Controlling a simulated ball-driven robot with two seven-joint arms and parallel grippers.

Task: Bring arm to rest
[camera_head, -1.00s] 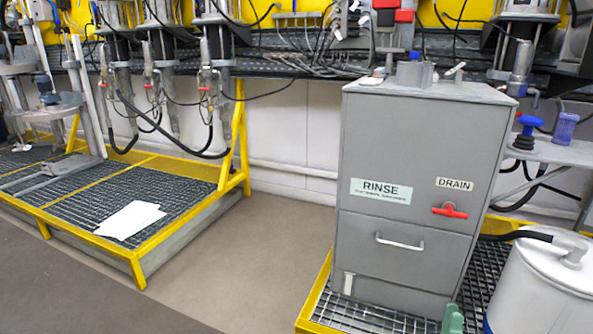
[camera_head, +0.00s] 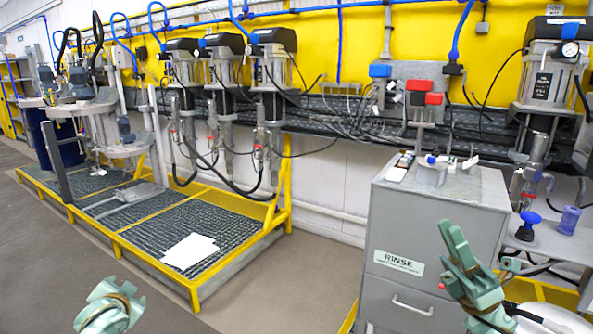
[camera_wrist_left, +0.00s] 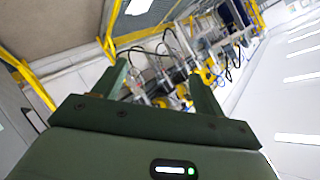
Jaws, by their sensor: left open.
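My right gripper (camera_head: 462,240), pale green, is raised at the lower right of the head view, in front of the grey RINSE cabinet. Its fingers point up, and the angle hides whether there is a gap between them. A green part of my left arm shows at the bottom left of the head view, over bare floor. In the left wrist view my left gripper (camera_wrist_left: 158,76) has its two dark green fingers wide apart, with nothing between them. Nothing touches either gripper in these views.
The RINSE cabinet (camera_head: 425,225) stands at right, close to my right gripper. A white drum (camera_head: 550,320) is partly hidden at lower right. A yellow-edged grating platform (camera_head: 140,215) holds white sheets (camera_head: 190,251). Agitators (camera_head: 275,80) hang along the yellow wall. Floor at lower left is clear.

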